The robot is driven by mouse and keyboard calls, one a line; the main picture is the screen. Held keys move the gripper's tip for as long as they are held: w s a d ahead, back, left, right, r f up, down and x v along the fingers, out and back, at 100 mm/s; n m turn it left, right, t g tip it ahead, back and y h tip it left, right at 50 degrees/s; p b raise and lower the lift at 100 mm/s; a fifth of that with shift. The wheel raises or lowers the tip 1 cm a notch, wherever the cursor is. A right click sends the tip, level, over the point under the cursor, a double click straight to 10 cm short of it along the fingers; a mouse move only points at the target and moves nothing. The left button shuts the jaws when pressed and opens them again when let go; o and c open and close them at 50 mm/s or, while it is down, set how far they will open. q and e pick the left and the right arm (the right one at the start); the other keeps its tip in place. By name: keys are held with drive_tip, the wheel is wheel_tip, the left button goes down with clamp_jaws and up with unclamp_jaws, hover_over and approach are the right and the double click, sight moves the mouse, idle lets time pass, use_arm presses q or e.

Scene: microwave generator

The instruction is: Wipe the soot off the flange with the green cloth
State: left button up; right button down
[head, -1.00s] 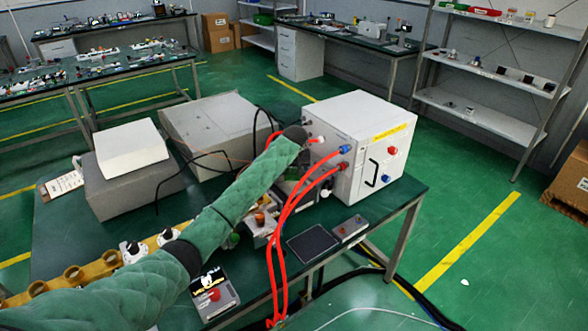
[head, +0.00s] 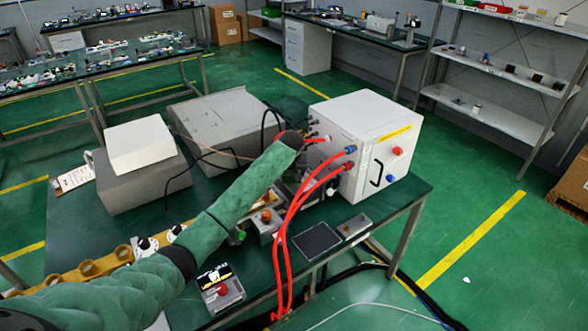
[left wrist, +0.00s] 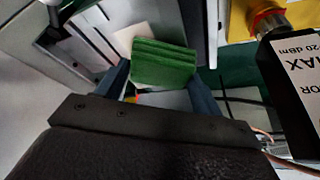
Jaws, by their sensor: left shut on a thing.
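The green cloth (left wrist: 163,62) shows in the left wrist view as a folded, layered pad. My left gripper (left wrist: 160,82) is shut on it, with one finger at each side of the pad. In the head view my left arm reaches to the left side of the white box; its sleeve and wrist hide the gripper's fingers and the cloth. I cannot make out the flange or any soot on it for certain. My right gripper is in neither view.
The white box (head: 355,150) with a door handle stands on the green table (head: 395,205). Red hoses (head: 284,240) loop from it past the table's front edge. Grey boxes (head: 220,125) stand at the back left. A black labelled block (left wrist: 290,70) is right of my gripper.

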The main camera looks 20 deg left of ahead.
use_arm(q)
drive_tip(key=shift+w+d, duration=1.3)
drive_tip(key=shift+w, duration=0.3)
drive_tip(key=shift+s+d+f+p, duration=0.15)
drive_tip(key=shift+s+d+p, duration=0.3)
drive_tip(key=shift+p, duration=0.3)
drive_tip(key=shift+s+a+p, duration=0.5)
drive_tip(key=shift+s+p, duration=0.1)
drive_tip(key=shift+p, duration=0.15)
drive_tip(key=shift+s+a+p, duration=0.8)
drive_tip(key=shift+s+p, duration=0.15)
drive_tip(key=shift+w+d+r, duration=0.1)
drive_tip(key=shift+w+d, duration=0.55)
drive_tip(key=shift+w, duration=0.2)
drive_tip(key=shift+w+d+r, duration=0.1)
drive_tip(key=shift+w+d, duration=0.5)
drive_tip(key=shift+w, duration=0.2)
